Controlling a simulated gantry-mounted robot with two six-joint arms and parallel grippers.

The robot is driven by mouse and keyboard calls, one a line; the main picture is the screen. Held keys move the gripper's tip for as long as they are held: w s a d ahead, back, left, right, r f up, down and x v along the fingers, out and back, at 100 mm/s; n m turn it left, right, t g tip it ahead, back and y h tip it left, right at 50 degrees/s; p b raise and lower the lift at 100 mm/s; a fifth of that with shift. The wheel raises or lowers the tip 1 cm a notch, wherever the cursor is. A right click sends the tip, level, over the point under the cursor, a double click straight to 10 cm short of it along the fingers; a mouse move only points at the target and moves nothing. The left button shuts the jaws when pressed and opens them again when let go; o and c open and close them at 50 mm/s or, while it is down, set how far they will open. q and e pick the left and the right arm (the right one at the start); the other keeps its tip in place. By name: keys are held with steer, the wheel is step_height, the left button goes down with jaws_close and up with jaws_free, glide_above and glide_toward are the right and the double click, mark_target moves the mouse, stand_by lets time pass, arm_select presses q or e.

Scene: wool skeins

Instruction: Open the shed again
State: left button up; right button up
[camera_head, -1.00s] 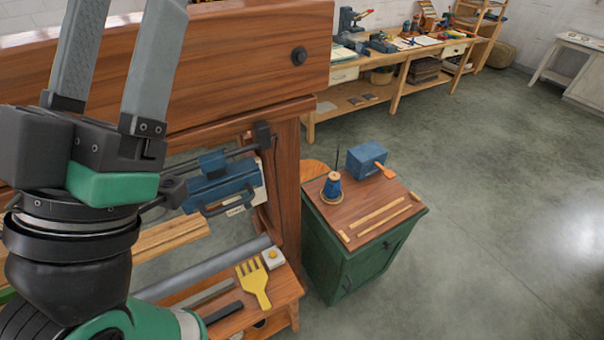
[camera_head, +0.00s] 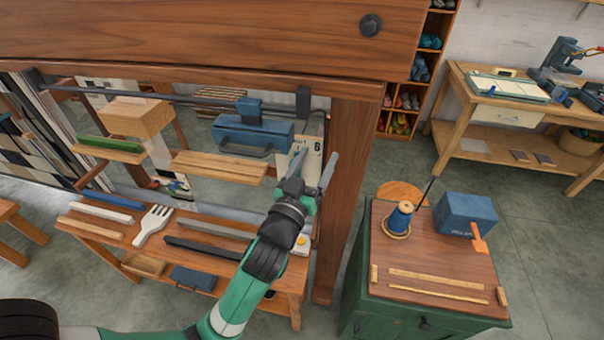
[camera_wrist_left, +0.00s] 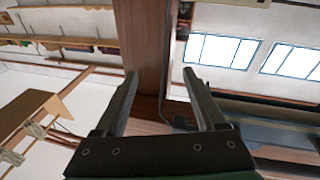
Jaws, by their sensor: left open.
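The wooden loom frame (camera_head: 353,190) fills the left and middle of the head view. A blue box with a handle (camera_head: 240,137) hangs under a dark rail at its right side. A pale card with numbers (camera_head: 313,150) is beside the right post. My left gripper (camera_head: 316,160) is open and empty, pointing up in front of that card. I cannot tell whether it touches anything. In the left wrist view its fingers (camera_wrist_left: 160,75) stand apart with a wooden post beyond them. The shed itself is not clear. My right gripper is not in view.
A bench below holds a pale fork (camera_head: 153,225), several bars and a box with a yellow button (camera_head: 302,243), close to my left arm. A green cabinet (camera_head: 395,316) at the right carries a blue spool (camera_head: 400,216) and a blue box (camera_head: 466,213).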

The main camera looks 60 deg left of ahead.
arm_select(q)
steer(key=s+a+f+n+g+y+b, duration=0.1)
steer(key=s+a+f+g, duration=0.15)
steer(key=f, duration=0.45)
steer(key=s+a+f+g, duration=0.1)
steer(key=s+a+f, duration=0.25)
steer(key=f, duration=0.25)
steer(key=b+x, duration=0.1)
steer(key=x, duration=1)
steer(key=shift+w+d, duration=0.15)
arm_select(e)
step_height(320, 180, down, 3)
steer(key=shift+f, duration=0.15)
arm_select(q)
steer(key=shift+c, duration=0.3)
steer(key=shift+r, duration=0.1)
jaws_close()
